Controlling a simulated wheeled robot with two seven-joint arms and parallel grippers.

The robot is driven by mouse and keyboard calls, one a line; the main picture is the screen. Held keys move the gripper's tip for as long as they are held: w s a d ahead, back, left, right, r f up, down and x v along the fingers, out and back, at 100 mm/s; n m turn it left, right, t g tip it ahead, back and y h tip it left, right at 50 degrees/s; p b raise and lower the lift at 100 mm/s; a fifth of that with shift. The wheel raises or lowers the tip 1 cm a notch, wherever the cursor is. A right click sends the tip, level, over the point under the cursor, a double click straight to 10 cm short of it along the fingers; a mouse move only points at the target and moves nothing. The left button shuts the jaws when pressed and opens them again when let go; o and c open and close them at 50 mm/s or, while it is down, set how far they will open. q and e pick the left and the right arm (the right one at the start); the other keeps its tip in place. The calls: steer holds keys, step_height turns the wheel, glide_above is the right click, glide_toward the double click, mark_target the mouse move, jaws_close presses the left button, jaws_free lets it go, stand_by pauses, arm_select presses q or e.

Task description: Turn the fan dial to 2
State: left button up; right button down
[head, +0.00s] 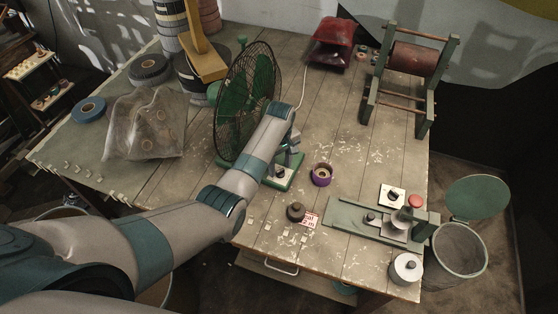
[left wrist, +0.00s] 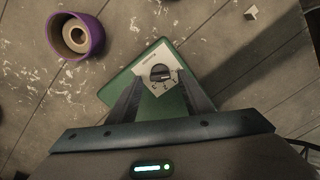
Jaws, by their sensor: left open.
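The green desk fan (head: 247,98) with a dark wire cage stands on the wooden table in the head view. Its green base (head: 283,178) lies below my left arm. In the left wrist view the fan base (left wrist: 122,88) carries a pale plate with a dark round dial (left wrist: 160,73). The marks around the dial are too small to read. My left gripper (left wrist: 160,92) is open, its two fingers on either side of the dial plate. I cannot tell whether they touch it. In the head view this gripper (head: 288,157) is partly hidden by my arm. My right gripper is not in view.
A purple tape roll (head: 321,175) sits right of the fan base. A dark knob-like object (head: 296,212) and a red-white label are nearer the front edge. A green device (head: 375,218) lies at right. A plastic bag (head: 145,125) and blue tape (head: 89,110) are at left.

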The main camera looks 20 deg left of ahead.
arm_select(q)
steer(key=shift+f, duration=0.45)
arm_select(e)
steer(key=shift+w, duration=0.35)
arm_select(q)
steer(key=shift+s+d, duration=0.1)
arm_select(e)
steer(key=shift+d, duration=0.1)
arm_select(q)
steer(key=shift+c, duration=1.2)
steer(key=c, duration=0.8)
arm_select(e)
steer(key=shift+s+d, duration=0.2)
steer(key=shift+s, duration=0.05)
